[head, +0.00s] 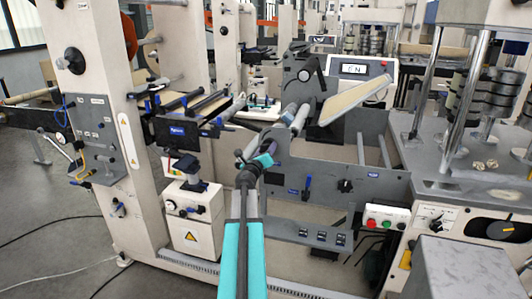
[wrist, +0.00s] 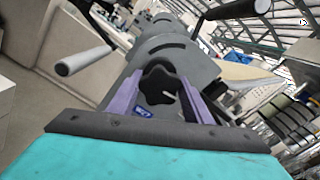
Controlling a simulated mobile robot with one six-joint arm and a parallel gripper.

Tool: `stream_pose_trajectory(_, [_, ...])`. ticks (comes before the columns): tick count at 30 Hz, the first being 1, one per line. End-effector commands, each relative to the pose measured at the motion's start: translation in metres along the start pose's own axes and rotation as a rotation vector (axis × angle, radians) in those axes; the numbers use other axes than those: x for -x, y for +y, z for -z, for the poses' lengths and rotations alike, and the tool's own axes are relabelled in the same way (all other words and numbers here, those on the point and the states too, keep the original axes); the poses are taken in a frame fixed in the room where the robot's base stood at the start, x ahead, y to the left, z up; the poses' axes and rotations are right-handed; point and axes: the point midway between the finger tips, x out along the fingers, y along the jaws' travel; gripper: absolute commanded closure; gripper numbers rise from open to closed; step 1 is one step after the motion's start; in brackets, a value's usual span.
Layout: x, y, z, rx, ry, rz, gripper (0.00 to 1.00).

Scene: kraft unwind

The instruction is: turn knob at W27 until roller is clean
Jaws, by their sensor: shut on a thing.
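In the wrist view, a black star-shaped knob (wrist: 159,84) sits between the two purple fingers of my gripper (wrist: 160,80). The fingers are shut on it from both sides. A small blue label (wrist: 143,110) shows just below the knob; I cannot read its text. In the head view, my gripper (head: 264,156) reaches the left end of the grey machine frame; the knob is hidden there behind my arm. A light grey roller (head: 300,118) lies just beyond my gripper. I cannot tell from these views whether its surface is clean.
A slanted tan-topped panel (head: 352,98) and a display box (head: 362,72) stand behind the roller. A lever with a grey grip (wrist: 82,61) is left of my fingers. A black handle (wrist: 238,9) is above right. Red and green buttons (head: 386,224) sit lower right.

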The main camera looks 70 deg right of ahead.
Motion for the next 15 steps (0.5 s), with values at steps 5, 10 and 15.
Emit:
stream_pose_trajectory(5, [0.0001,0.0016,0.0013,-0.065,-0.001,-0.002,0.77])
stream_pose_trajectory(10, [0.0000,0.0015,0.0010,-0.127,-0.001,-0.002,0.77])
stream_pose_trajectory(15, [0.0000,0.0013,0.0009,-0.188,-0.001,-0.001,0.77])
